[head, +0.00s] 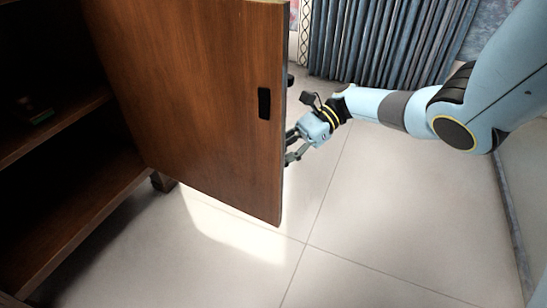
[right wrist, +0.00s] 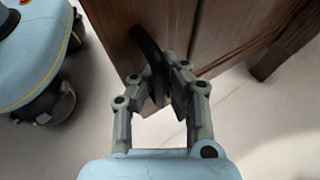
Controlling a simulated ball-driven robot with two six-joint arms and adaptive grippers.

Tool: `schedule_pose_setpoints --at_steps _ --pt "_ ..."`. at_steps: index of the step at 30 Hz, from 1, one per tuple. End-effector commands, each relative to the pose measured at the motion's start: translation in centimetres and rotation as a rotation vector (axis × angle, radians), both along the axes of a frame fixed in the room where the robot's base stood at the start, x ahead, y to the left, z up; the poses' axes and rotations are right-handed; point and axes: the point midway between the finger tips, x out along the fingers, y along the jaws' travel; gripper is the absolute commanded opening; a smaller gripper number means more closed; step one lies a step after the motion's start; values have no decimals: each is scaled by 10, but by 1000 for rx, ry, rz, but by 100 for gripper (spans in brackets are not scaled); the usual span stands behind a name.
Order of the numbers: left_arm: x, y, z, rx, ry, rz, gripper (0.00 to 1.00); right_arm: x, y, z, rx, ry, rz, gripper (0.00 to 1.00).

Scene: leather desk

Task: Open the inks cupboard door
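The brown wooden cupboard door (head: 195,90) stands swung wide open, its inner face toward the head camera. A small black plate (head: 264,103) sits on that face near the free edge. My right gripper (head: 289,146) is at the outer side of the free edge, its fingertips partly hidden by the door. In the right wrist view, the curved black handle (right wrist: 146,45) on the door (right wrist: 115,25) runs between the right gripper's fingers (right wrist: 160,80), which are closed around it. My left gripper is not in view.
The open cupboard (head: 90,113) at left shows dark shelves, with a small dark item (head: 35,113) on one. Pale tiled floor (head: 370,220) lies clear below and right of the door. A blue pleated curtain (head: 385,40) hangs behind my right arm.

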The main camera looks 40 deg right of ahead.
Motion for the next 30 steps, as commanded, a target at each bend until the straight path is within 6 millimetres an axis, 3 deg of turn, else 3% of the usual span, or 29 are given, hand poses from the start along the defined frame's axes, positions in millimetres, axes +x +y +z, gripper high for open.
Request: schedule_pose_setpoints --at_steps 6,22,24,30 --pt "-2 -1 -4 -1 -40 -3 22 1 -10 -4 -4 13 1 0" --pt "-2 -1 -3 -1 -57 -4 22 2 -13 -3 -6 15 3 0" --pt "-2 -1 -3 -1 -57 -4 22 2 -13 -3 -6 15 2 12" --pt "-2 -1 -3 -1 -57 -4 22 4 -12 -2 -4 9 2 35"
